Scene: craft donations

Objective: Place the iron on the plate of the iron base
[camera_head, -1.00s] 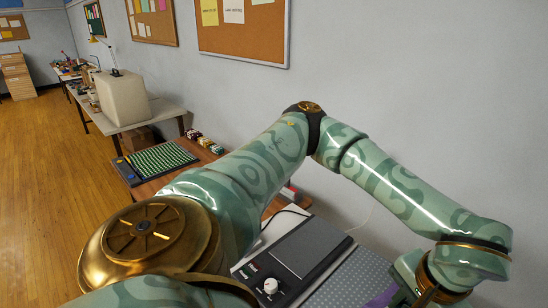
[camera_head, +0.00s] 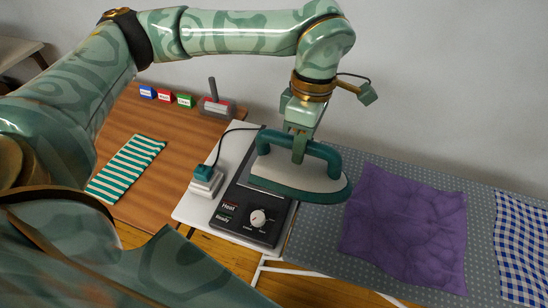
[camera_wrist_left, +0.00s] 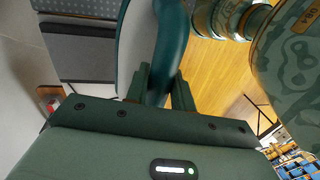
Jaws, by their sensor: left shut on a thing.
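The iron (camera_head: 285,181) has a teal handle, a cream body and a dark teal rim. My left gripper (camera_head: 299,154) is shut on its handle. In the left wrist view the iron (camera_wrist_left: 171,40) stands between the fingers of the left gripper (camera_wrist_left: 160,88). The iron base (camera_head: 230,217) is a black unit with a white knob and Heat and Ready labels, on a white surface. The iron overlaps the right part of the base and its dark plate (camera_head: 241,193), hiding some of it. It appears raised above the base; the exact gap is unclear. My right gripper is out of view.
A purple cloth (camera_head: 405,225) lies on the grey dotted board (camera_head: 325,240) at the right, with a blue checked cloth (camera_head: 522,245) beyond. A striped cloth (camera_head: 127,168) lies on the wooden table (camera_head: 175,130).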

